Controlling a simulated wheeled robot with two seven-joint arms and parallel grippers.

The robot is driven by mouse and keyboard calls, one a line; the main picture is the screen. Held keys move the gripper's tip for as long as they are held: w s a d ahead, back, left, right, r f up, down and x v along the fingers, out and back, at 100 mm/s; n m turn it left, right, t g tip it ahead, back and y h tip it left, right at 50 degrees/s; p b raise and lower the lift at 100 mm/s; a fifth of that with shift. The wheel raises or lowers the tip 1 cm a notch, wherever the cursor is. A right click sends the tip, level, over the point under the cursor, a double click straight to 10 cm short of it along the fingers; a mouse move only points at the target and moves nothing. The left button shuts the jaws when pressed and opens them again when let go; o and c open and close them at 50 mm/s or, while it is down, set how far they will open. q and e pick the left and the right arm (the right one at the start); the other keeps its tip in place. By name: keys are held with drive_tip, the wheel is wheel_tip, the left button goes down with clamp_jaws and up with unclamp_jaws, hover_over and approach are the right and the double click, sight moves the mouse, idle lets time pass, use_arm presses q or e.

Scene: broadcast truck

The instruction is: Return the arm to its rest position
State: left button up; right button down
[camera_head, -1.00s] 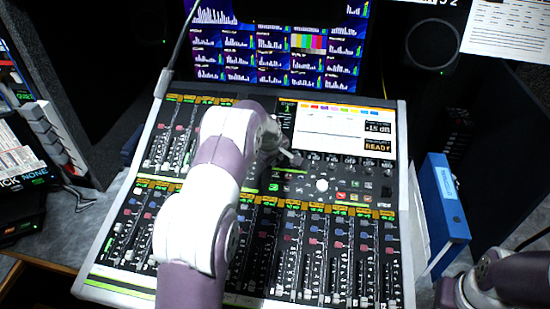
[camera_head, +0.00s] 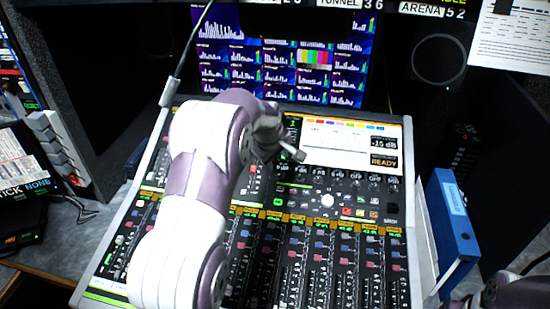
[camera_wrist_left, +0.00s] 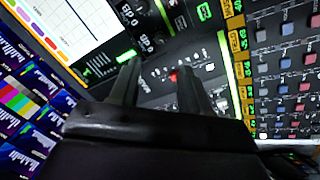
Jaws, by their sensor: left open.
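My left arm reaches in from the bottom left of the head view, over the mixing console (camera_head: 420,240). My left gripper (camera_head: 290,150) is above the console, near the lower left corner of its bright built-in screen (camera_head: 340,143). In the left wrist view the two dark fingers (camera_wrist_left: 160,82) stand apart with nothing between them. Buttons and a small red light show beyond the gap. Only a bit of my right arm shows at the bottom right corner of the head view; its gripper is out of sight.
A wall monitor (camera_head: 275,60) with level graphs and colour bars stands behind the console. A blue binder (camera_head: 452,215) stands upright at its right. A speaker (camera_head: 438,60) is at the back right. Dark equipment (camera_head: 25,185) stands at the left.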

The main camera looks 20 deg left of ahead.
use_arm(q)
drive_tip(key=shift+s+r, duration=0.25)
drive_tip(key=shift+r, duration=0.25)
drive_tip(key=s+d+f+m+g, duration=0.1)
drive_tip(key=s+d+m, duration=0.2)
drive_tip(key=s, duration=0.6)
drive_tip(key=s+d+f+m+g, duration=0.1)
drive_tip(key=s+d+m, duration=0.3)
drive_tip(key=s, duration=0.5)
drive_tip(key=s+d+f+m+g, duration=0.1)
drive_tip(key=s+d+m, duration=0.3)
drive_tip(key=s, duration=0.5)
drive_tip(key=shift+s+d+f+m+g+h, duration=0.2)
drive_tip(key=shift+s+f+m+g+h, duration=0.35)
drive_tip(key=shift+m, duration=0.65)
drive_tip(key=shift+w+f, duration=0.1)
drive_tip(key=shift+w, duration=0.15)
drive_tip(key=shift+s, duration=0.1)
drive_tip(key=shift+c, duration=0.4)
